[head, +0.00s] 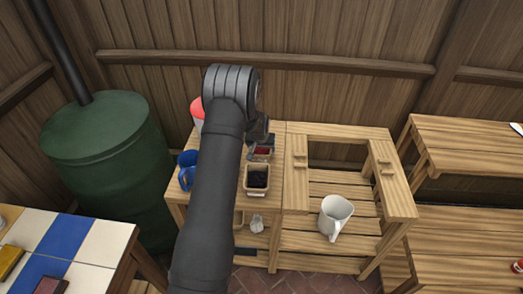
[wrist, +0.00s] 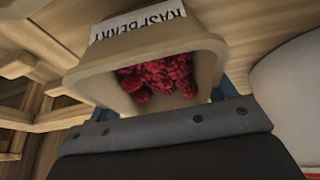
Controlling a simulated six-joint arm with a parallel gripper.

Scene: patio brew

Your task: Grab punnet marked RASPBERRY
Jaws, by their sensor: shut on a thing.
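The punnet marked RASPBERRY (wrist: 90,82) fills the upper middle of the wrist view. It is a tan tub with red raspberries (wrist: 160,78) inside, and its white label reads upside down in this view. My gripper (wrist: 165,125) is shut on the punnet at its near side; the fingertips are mostly hidden. In the head view the red berries of the punnet (head: 262,151) show beside my gripper (head: 258,140), partly hidden by my arm. I cannot tell whether the punnet is touching the wooden top.
A second punnet with dark contents (head: 257,179) stands just in front on the wooden bench. A blue mug (head: 187,168) and a red-topped container (head: 197,108) stand left of my arm. A white pitcher (head: 335,215) sits on the slatted shelf at right. A green barrel (head: 105,150) stands at left.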

